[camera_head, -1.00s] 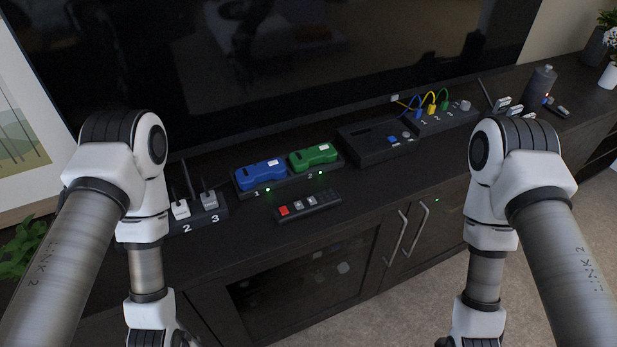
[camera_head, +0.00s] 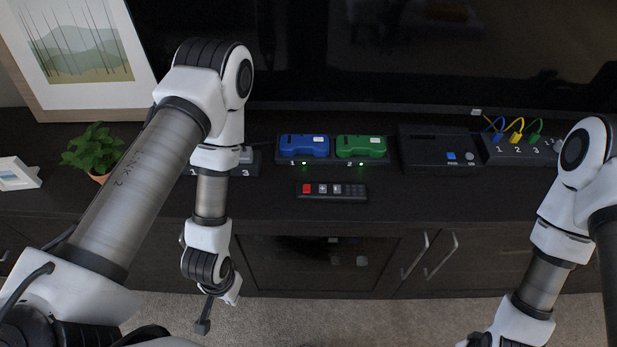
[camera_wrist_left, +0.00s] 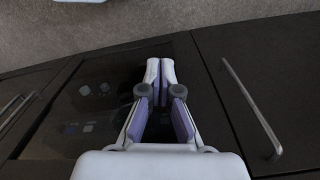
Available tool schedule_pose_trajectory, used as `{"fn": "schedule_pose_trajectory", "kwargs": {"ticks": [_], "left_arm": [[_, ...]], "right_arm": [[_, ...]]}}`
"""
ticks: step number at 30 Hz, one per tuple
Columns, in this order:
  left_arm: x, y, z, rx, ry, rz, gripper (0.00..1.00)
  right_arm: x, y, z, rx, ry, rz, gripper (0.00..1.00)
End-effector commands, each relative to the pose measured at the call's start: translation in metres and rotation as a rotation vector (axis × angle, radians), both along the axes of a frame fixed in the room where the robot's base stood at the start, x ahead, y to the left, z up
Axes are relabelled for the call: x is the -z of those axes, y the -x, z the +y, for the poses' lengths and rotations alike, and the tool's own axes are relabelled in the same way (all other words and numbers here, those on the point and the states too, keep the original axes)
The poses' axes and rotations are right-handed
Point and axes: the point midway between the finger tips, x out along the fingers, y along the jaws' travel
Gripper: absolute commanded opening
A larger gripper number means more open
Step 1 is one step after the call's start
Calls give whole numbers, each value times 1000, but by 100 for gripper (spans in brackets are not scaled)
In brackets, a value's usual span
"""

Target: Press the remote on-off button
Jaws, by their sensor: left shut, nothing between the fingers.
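The remote (camera_head: 332,191) is a dark slim bar lying flat on the console top, below the blue and green devices in the head view. Its red button (camera_head: 306,189) is at its left end, with paler buttons beside it and a dark keypad at the right. My left gripper (camera_wrist_left: 160,66) shows in the left wrist view, fingers shut together and empty, in front of the cabinet doors. The remote is not in that view. In the head view my left forearm hangs to the left of the remote, its wrist low before the cabinet front. My right gripper is out of sight.
A blue device (camera_head: 304,146) and a green device (camera_head: 361,146) sit in a dock behind the remote. A black box (camera_head: 437,158) and a cable block (camera_head: 517,150) stand to the right. A plant (camera_head: 93,150) stands at left. Door handles (camera_wrist_left: 252,106) stick out from the cabinet.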

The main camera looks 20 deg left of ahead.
Motion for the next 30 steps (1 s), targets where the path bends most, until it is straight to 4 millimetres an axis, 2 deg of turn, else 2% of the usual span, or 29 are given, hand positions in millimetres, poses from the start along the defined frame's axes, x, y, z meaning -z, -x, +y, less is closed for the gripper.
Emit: {"fn": "schedule_pose_trajectory", "kwargs": {"ticks": [1, 3, 7, 9, 16, 22, 25, 27, 30], "left_arm": [[-45, 0, 0, 0, 0, 0, 0], [-76, 0, 0, 0, 0, -1, 0], [-124, -12, -3, -9, 10, -30, 0], [-139, -35, -8, -27, 31, -90, 0], [-161, -132, -36, -101, 165, -334, 0], [-204, -225, -72, -153, 355, -548, 0], [-224, -253, -86, -166, 435, -608, 0], [-232, -263, -92, -170, 467, -628, 0], [-237, -268, -95, -173, 484, -637, 0]], "right_arm": [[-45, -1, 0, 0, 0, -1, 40], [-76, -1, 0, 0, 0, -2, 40], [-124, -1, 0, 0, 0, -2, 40], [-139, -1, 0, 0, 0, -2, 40], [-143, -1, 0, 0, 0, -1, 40], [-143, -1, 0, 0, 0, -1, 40], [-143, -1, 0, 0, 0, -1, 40], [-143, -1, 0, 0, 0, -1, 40], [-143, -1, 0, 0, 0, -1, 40]]}}
